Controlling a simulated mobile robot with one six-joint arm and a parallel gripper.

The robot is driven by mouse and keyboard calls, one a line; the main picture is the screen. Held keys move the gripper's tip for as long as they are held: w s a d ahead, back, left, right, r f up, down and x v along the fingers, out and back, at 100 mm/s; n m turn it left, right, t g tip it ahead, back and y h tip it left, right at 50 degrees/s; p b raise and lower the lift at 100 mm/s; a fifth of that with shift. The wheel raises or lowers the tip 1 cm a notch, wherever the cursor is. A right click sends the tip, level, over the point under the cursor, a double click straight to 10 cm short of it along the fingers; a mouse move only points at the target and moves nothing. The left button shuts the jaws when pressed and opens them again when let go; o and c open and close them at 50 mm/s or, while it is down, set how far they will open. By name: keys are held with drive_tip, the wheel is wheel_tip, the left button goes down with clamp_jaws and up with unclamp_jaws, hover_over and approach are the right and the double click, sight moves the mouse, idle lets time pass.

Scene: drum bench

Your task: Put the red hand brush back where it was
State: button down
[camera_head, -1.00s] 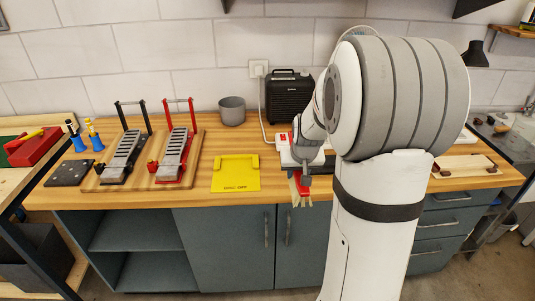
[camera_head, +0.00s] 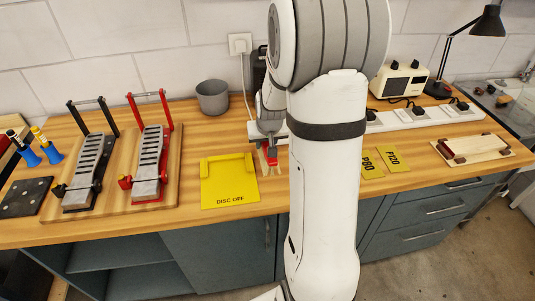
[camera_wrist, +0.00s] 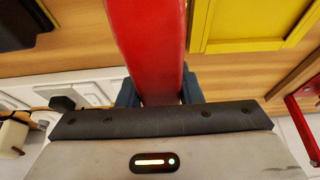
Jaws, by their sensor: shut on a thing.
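The red hand brush (camera_head: 272,154) is in my gripper (camera_head: 268,139), with its pale bristles partly showing. It is over the wooden bench, just right of the yellow DISC OFF plate (camera_head: 229,192). I cannot tell whether it touches the bench top. In the wrist view the red handle (camera_wrist: 148,40) runs up from between the dark fingers of my gripper (camera_wrist: 158,92), which are shut on it. My arm hides part of the bench to the right of the brush.
Pedals on a wooden board (camera_head: 110,205) stand left. A grey pot (camera_head: 212,97) is behind the yellow plate. A white power strip (camera_head: 405,117) lies at the back right. Yellow P80 and P120 cards (camera_head: 392,160) and a wooden board (camera_head: 470,149) lie right.

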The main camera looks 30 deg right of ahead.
wheel_tip(320, 180, down, 5)
drive_tip(key=shift+f, duration=0.2)
drive_tip(key=shift+s+r, duration=0.1)
